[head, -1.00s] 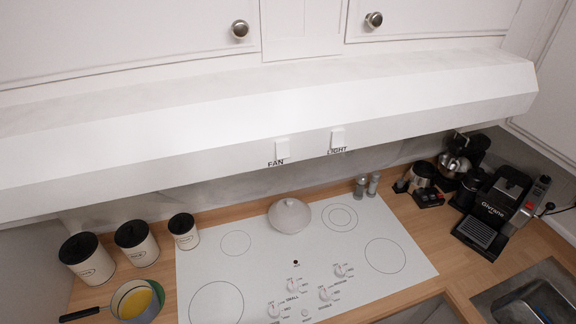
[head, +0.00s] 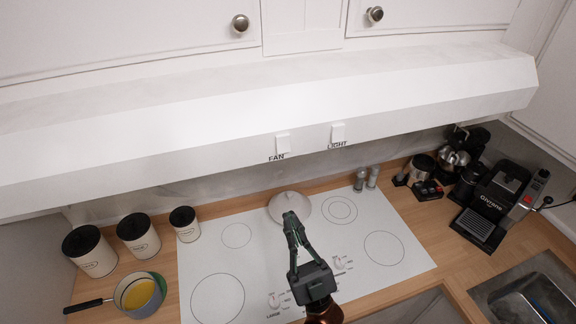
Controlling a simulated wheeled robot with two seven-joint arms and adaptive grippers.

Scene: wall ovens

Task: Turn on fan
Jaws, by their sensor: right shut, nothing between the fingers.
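The white range hood (head: 200,130) runs across the view above the cooktop. On its front edge are two small white switches. The fan switch (head: 283,143) is on the left, with the label FAN below it. The light switch (head: 338,132) is to its right, above the label LIGHT. My right gripper (head: 291,218) is shut and empty, reaching up from the bottom centre over the cooktop. Its tips show below the fan switch in the picture, apart from it, and overlap the white lid in the picture. My left gripper is not in view.
The white cooktop (head: 238,265) has several knobs, partly hidden by my arm. A white lid (head: 279,207) is at its back. Canisters (head: 138,237) and a yellow-filled pot (head: 139,293) are left. Shakers (head: 366,179), a coffee machine (head: 494,205) and a sink (head: 530,290) are right.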

